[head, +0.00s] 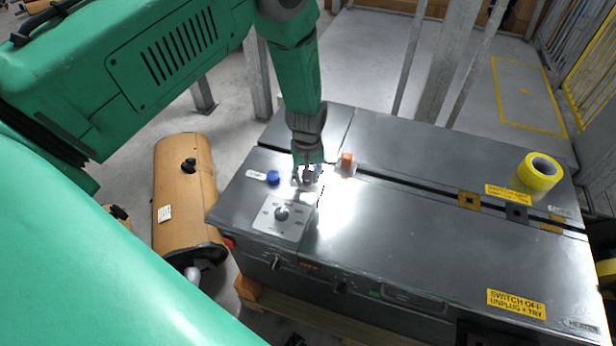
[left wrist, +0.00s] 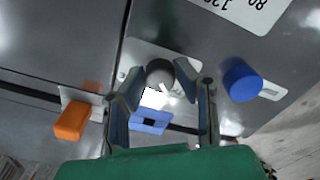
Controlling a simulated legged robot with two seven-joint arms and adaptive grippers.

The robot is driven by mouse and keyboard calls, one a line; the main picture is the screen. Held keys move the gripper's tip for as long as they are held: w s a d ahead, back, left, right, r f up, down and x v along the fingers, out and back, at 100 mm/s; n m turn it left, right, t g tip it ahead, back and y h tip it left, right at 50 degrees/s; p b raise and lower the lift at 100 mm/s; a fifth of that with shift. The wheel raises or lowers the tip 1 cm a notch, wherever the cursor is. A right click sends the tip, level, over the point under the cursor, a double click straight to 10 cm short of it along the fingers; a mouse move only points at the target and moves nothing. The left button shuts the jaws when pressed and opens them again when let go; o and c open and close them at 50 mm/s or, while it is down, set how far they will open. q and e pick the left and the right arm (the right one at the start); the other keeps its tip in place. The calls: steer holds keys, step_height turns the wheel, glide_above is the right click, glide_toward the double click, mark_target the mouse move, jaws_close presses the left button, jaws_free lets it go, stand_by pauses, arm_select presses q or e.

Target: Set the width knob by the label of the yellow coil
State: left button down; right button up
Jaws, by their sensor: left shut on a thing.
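The yellow coil (head: 540,172) lies on the right of the grey machine top; its label is too small to read. A dial knob (head: 281,213) sits on a pale plate (head: 290,230) with marks near the machine's front left; part of a plate with large printed numbers (left wrist: 240,8) shows in the left wrist view. My left gripper (head: 307,178) is behind the dial plate, pointing down. In the left wrist view its fingers are shut on a small round grey knob (left wrist: 160,70) on another plate. My right gripper is not in view.
A blue button (head: 273,177) stands left of my left gripper, and an orange block (head: 347,159) stands right of it. A long slot crosses the machine top. A brown muffler (head: 183,190) lies on the left. The middle of the top is bare.

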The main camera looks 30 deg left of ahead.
arm_select(q)
steer(key=shift+w+a+r, duration=0.15)
steer(key=shift+w+r, duration=0.05)
steer(key=shift+w, duration=0.25)
steer(key=c, duration=1.3)
jaws_free()
steer(key=shift+o, duration=0.2)
steer(key=shift+s+f, duration=0.1)
steer(key=shift+s, duration=0.1)
step_height(320, 180, up, 12)
steer(key=shift+f, duration=0.1)
